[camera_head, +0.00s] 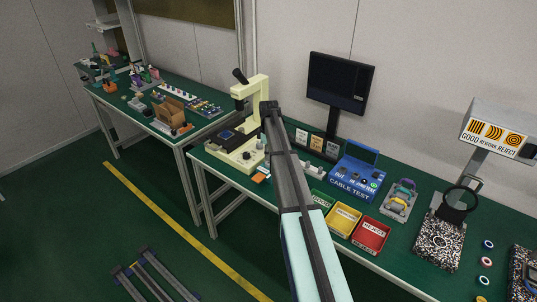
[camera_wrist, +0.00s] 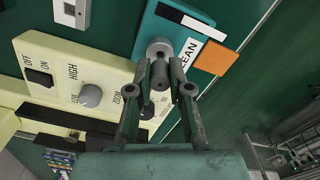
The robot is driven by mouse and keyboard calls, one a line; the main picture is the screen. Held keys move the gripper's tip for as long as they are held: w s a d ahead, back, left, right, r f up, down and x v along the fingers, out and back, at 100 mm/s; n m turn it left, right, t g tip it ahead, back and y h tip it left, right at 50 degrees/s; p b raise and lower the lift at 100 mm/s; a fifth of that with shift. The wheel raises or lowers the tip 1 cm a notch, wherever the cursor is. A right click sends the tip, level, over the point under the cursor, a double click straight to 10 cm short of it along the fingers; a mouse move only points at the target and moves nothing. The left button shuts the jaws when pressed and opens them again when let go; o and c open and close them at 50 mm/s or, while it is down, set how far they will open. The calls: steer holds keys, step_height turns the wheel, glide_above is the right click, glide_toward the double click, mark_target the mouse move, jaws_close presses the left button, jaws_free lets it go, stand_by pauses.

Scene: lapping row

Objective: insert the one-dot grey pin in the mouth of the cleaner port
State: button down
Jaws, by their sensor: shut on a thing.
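In the wrist view, my gripper (camera_wrist: 160,72) is shut on a short dark grey pin (camera_wrist: 160,77), held between its fingertips. No dot can be made out on the pin. The cleaner port (camera_wrist: 157,46) is a round grey collar on a teal block (camera_wrist: 150,28) with a white label reading CLEAN. The pin's far end is at the collar's near side in the picture and overlaps its edge. I cannot tell whether the pin is touching the port or in its mouth. In the head view, my arm hides the gripper tip and the pin.
A cream microscope (camera_head: 248,100) stands beside the work spot; its base (camera_wrist: 70,70) has a knob and an OFF/ON switch. An orange pad (camera_wrist: 215,58) lies next to the teal block. Green, yellow (camera_head: 343,219) and red (camera_head: 370,236) bins and a blue cable tester (camera_head: 357,180) stand to the right.

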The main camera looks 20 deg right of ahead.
steer(key=shift+f+b, duration=0.35)
steer(key=shift+f, duration=0.75)
steer(key=c, duration=1)
jaws_free()
steer(key=shift+r, duration=0.1)
step_height(320, 180, up, 12)
steer(key=shift+f, duration=0.1)
